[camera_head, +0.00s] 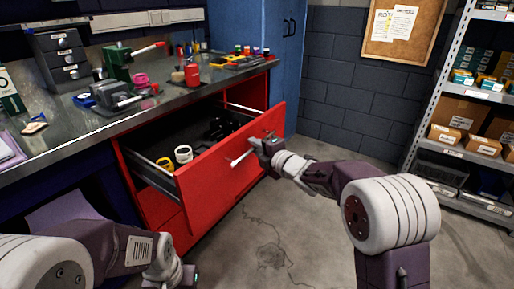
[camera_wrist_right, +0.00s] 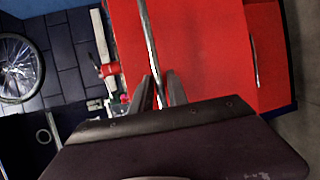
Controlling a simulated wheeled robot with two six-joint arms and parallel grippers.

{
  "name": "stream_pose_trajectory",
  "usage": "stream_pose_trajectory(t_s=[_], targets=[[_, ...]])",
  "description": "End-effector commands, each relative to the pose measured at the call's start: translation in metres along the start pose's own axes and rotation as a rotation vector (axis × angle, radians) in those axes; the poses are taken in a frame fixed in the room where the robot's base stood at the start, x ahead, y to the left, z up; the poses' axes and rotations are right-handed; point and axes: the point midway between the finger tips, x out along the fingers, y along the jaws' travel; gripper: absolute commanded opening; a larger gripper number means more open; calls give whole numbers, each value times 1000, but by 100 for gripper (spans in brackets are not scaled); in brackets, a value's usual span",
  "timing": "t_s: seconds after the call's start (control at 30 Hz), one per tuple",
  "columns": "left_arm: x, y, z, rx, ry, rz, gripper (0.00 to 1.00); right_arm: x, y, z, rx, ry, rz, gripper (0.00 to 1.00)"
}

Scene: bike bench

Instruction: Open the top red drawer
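The top red drawer (camera_head: 222,165) is pulled well out of the red cabinet under the bench, and its inside shows. Its silver handle (camera_head: 240,158) runs along the front; the handle also shows in the right wrist view (camera_wrist_right: 149,38). My right gripper (camera_head: 262,146) is at the far part of the handle. In the right wrist view its fingers (camera_wrist_right: 160,92) stand close on both sides of the bar, shut on it. My left gripper (camera_head: 188,276) is low in the head view, away from the drawer, its fingers not clear.
Yellow and white rolls (camera_head: 183,154) and dark items lie in the drawer. The workbench (camera_head: 75,133) above holds a vise, a red container and small tools. A shelf rack (camera_head: 440,85) with boxes stands at the right. The floor (camera_head: 300,225) before the drawer looks clear.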

Motion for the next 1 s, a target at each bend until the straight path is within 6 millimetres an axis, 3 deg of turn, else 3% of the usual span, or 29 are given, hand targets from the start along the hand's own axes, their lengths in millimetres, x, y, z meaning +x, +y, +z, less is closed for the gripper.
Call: stream_pose_trajectory(t_s=[0.17, 0.53, 0.93, 1.0], targets=[[-4, 0, 0, 0, 0, 0, 36, -18, 2, 1, 0, -2, 0, 20], [-16, 0, -2, 0, 0, 0, 36, -81, 2, 1, 0, -2, 0, 20], [-17, 0, -2, 0, 0, 0, 36, -90, 0, 0, 0, 0, 0, 20], [-17, 0, -2, 0, 0, 0, 36, -94, 8, -3, -10, 3, 15, 20]])
